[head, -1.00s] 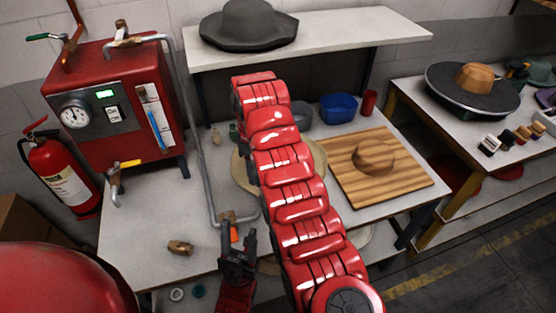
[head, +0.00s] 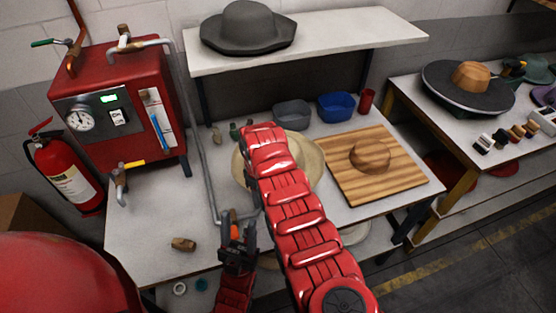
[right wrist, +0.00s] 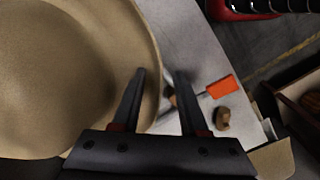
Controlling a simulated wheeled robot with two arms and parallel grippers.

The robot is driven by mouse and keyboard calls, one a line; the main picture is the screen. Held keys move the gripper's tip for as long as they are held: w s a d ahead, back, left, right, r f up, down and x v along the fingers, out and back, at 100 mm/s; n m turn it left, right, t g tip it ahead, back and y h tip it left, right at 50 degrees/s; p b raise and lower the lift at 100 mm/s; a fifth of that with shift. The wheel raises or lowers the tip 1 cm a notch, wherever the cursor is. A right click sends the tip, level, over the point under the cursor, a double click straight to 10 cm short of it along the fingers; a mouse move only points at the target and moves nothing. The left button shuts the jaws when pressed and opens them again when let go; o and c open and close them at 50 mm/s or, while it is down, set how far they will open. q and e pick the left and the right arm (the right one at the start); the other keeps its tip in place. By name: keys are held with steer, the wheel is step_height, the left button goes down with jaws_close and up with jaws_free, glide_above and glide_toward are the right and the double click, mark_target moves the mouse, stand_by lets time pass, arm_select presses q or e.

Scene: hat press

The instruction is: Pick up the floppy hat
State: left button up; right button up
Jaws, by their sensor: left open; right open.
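The floppy hat (head: 307,155), tan with a wide brim, lies on the white table, partly hidden behind my right arm. Its crown and brim (right wrist: 60,75) fill the left of the right wrist view. My right gripper (right wrist: 161,74) is open at the brim's edge. One finger overlaps the brim and the other is outside it, over the table. I cannot tell whether they touch the hat. In the head view my arm hides most of that gripper. My left gripper (head: 238,243) is open and empty near the table's front edge, by the pipe's orange lever.
A red boiler (head: 110,110) with a grey pipe stands left. A wooden board (head: 345,180) with a hat block lies right of the hat. Grey (head: 293,113) and blue (head: 337,106) bowls stand behind. A dark hat (head: 248,28) sits on the shelf (head: 340,40) above.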

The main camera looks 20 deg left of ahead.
jaws_close()
stand_by(1.4)
